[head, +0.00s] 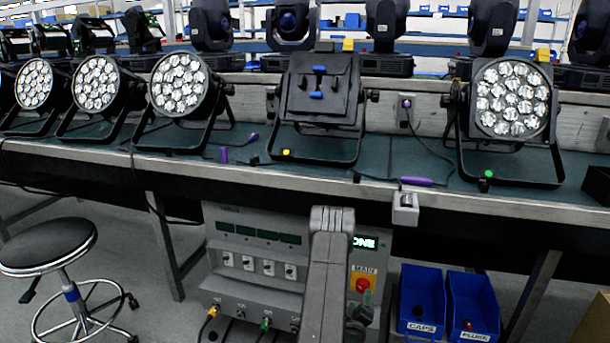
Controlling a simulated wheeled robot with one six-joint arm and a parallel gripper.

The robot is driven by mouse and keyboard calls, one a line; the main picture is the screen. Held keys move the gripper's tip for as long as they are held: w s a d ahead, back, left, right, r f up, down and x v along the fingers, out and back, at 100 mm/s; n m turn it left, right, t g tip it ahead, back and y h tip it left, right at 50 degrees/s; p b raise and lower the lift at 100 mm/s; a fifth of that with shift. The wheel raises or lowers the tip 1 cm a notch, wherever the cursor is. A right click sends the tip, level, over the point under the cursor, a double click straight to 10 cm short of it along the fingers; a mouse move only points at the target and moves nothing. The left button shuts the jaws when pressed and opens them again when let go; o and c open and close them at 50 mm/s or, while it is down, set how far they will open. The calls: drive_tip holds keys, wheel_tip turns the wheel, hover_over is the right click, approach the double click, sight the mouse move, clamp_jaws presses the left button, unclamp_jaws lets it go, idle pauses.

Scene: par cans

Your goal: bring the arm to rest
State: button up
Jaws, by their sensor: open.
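My arm rises from the bottom middle of the head view as a grey link, in front of a grey test unit. Its top end is below the bench edge. I see no gripper fingers; my gripper is hidden or out of the picture. A dark part shows low beside the link, too unclear to name. Nothing is seen held.
A bench (415,158) carries several par cans, one (318,90) showing its back and one (512,100) at right. The test unit (250,255) stands below.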

sight(362, 289)
drive_tip(key=b+x, duration=0.1)
drive_tip(key=x, duration=0.5)
drive_tip(key=shift+w, duration=0.25)
drive_tip(key=shift+s, duration=0.1)
